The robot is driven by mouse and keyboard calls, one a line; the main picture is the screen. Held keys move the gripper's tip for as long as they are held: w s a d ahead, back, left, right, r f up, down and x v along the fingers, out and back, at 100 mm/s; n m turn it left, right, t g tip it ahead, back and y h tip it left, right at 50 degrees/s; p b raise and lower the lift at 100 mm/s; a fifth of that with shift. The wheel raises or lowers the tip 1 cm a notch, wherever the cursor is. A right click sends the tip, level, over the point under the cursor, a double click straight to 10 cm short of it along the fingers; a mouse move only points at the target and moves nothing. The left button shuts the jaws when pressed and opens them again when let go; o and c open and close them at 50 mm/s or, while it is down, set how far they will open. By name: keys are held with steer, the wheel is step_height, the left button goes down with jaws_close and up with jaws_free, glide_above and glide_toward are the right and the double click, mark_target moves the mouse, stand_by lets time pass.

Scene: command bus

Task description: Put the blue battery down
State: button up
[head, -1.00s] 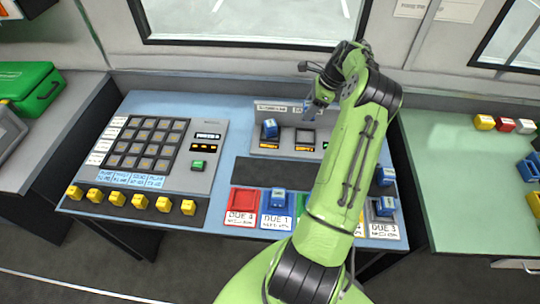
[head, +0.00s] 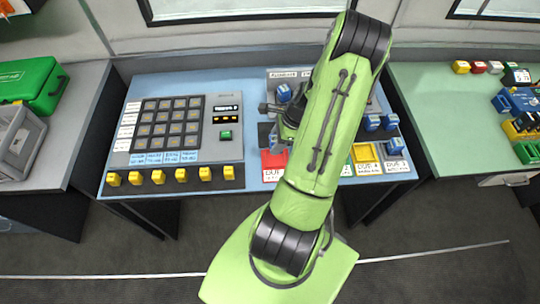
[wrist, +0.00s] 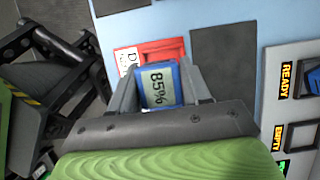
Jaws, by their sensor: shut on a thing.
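My gripper (wrist: 160,98) is shut on a blue battery (wrist: 159,84) with a light label reading 85%. In the wrist view the battery is between the two grey fingers, in front of the red tray (wrist: 165,48); I cannot tell whether it touches it. In the head view my gripper (head: 284,130) is beside the red tray (head: 272,165), mostly behind my arm, and the held battery cannot be made out. Another blue battery (head: 284,92) sits in the charger at the back. More blue batteries (head: 373,122) (head: 395,145) stand at the desk's right.
The charger panel (wrist: 292,95) with READY and EMPTY labels is at the right of the wrist view. A yellow tray (head: 365,152) is right of my arm. A keypad panel (head: 175,130) and several yellow blocks (head: 160,177) fill the desk's left. My arm hides the middle trays.

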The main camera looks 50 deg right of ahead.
step_height(320, 180, down, 6)
steer(key=shift+b, duration=0.3)
steer(key=shift+f, duration=0.15)
steer(key=o, duration=1.2)
steer(key=shift+c, duration=0.2)
